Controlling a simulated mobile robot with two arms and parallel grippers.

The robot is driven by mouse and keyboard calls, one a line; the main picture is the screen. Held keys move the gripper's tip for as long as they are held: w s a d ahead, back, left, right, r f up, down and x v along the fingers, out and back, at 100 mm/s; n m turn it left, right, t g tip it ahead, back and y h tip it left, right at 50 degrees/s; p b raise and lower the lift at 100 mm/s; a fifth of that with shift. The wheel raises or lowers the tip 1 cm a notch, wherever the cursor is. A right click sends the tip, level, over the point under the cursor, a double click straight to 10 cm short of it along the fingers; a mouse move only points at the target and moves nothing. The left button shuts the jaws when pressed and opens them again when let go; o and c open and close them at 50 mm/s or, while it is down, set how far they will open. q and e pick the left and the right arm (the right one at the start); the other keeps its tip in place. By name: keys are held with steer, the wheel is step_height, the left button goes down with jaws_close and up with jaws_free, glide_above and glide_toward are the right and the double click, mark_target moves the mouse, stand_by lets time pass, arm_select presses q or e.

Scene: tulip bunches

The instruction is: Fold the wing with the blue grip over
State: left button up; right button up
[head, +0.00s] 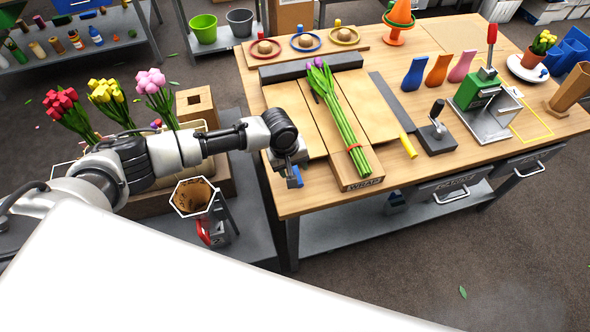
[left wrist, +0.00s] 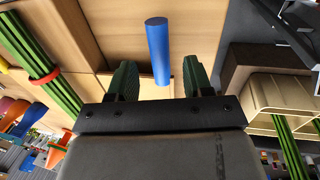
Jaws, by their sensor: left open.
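The wrap board (head: 358,184), marked WRAP, lies on the table with a tulip bunch (head: 338,115) along its middle, tied with a red band. The left wing (head: 287,97) lies flat, spread to the left of the bunch. The blue grip (left wrist: 158,45) stands out in the left wrist view, between my left gripper's fingers. In the head view a bit of the blue grip (head: 294,179) shows under the gripper. My left gripper (head: 288,162) is open over the left wing's near edge. The right wing (head: 370,112) lies flat, with the yellow grip (head: 408,146) at its near corner. My right gripper is not in view.
A green press (head: 480,100) with a red handle and a black lever device (head: 436,135) stand to the right. Flower bunches (head: 105,95) stand in a container left of the table. A hexagonal holder (head: 193,196) sits below my left arm.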

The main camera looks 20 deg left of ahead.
mark_target(295, 173)
arm_select(q)
steer(key=shift+w+d+f, duration=0.1)
steer(key=shift+d+f, duration=0.05)
steer(key=shift+f, duration=0.7)
steer(key=shift+w+d+f, duration=0.1)
steer(key=shift+d+f, duration=0.05)
steer(key=shift+f, duration=0.65)
jaws_close()
